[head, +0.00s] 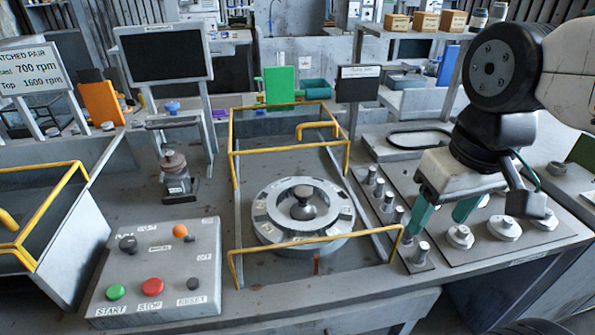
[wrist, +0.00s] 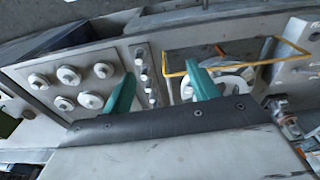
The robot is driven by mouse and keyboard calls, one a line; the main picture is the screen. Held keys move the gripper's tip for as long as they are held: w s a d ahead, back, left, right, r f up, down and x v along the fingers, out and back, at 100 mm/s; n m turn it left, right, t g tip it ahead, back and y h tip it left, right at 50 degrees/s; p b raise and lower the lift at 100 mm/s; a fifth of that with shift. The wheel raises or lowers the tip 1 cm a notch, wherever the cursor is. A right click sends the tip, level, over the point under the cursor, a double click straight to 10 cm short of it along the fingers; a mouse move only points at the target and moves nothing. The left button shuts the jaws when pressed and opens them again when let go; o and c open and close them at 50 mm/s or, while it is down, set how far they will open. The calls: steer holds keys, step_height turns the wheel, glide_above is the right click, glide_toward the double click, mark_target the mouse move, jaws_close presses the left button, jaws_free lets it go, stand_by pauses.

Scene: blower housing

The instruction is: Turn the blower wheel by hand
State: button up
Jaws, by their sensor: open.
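The blower wheel (head: 303,212) is a round light-grey disc with a dark hub knob at its centre. It sits in the middle of the bench inside a yellow rail frame (head: 290,147). In the wrist view the wheel (wrist: 232,80) is partly hidden behind a finger. My gripper (head: 440,213) has two green fingers, set apart and empty. It is to the right of the wheel, above the panel of pegs and round knobs, and apart from the wheel. The gripper also shows in the wrist view (wrist: 162,88).
A control box (head: 158,268) with green, red and orange buttons stands front left. Several metal pegs (head: 388,205) stand right of the wheel, with round white knobs (head: 505,227) beyond. A dark screen (head: 163,55) and a small grey device (head: 176,178) stand behind left.

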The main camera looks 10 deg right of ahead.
steer(key=w+a+r+n, duration=0.1)
steer(key=w+a+n, duration=0.4)
steer(key=w, duration=0.5)
steer(key=n+g, duration=0.1)
steer(key=n, duration=0.5)
glide_above(303, 190)
step_height(303, 190, down, 3)
steer(key=shift+r, duration=0.1)
step_height(303, 190, down, 8)
steer(key=shift+r, duration=0.15)
jaws_close()
